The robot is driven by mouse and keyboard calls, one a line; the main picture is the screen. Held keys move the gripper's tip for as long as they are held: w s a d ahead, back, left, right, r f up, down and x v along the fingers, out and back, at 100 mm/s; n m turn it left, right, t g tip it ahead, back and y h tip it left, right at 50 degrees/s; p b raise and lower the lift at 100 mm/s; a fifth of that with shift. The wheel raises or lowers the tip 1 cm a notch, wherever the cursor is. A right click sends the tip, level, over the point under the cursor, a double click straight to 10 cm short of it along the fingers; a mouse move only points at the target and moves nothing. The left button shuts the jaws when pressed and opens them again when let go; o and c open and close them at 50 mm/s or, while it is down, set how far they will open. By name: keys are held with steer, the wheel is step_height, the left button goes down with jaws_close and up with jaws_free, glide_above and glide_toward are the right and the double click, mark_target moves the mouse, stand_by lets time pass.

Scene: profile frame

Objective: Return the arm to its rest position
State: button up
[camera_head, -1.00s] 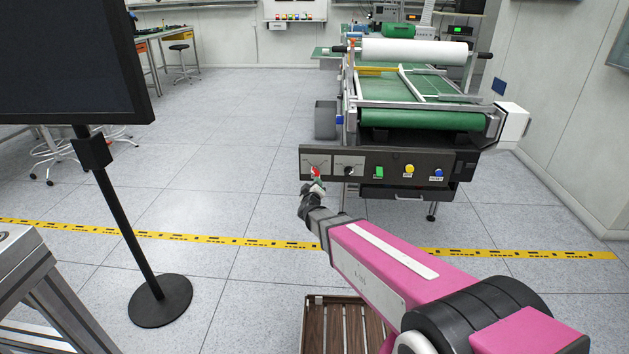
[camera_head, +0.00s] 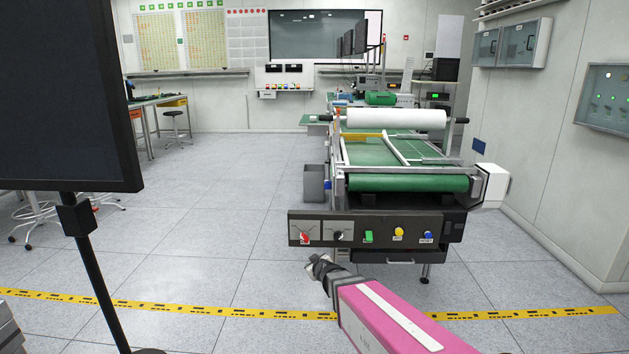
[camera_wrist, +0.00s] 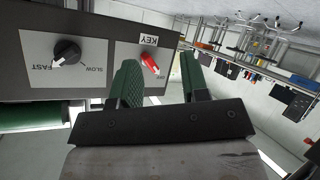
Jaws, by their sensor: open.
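My pink arm (camera_head: 385,318) reaches up from the bottom of the head view. My gripper (camera_head: 318,266) is just below the left end of the machine's control panel (camera_head: 375,228). In the wrist view, which is upside down, the two green fingers of my gripper (camera_wrist: 160,82) stand apart with nothing held between them. The red key switch (camera_wrist: 150,64) shows in the gap beyond the fingertips, apart from them. It also shows on the panel in the head view (camera_head: 304,238). A black speed knob (camera_wrist: 67,52) is beside it.
The conveyor machine (camera_head: 410,180) stands ahead, with green, yellow and blue buttons on its panel. A black monitor on a stand (camera_head: 68,95) is close on the left. Yellow tape (camera_head: 230,314) crosses the floor. The floor between monitor and machine is clear.

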steer(key=s+d+f+m+g+h, duration=0.1)
steer(key=s+d+m+g+h, duration=0.2)
steer(key=s+d+m+g, duration=0.5)
steer(key=s+d+g, duration=0.4)
steer(key=s+d, duration=0.7)
steer(key=s, duration=0.1)
steer(key=shift+f+h, duration=0.25)
steer(key=shift+h, duration=0.05)
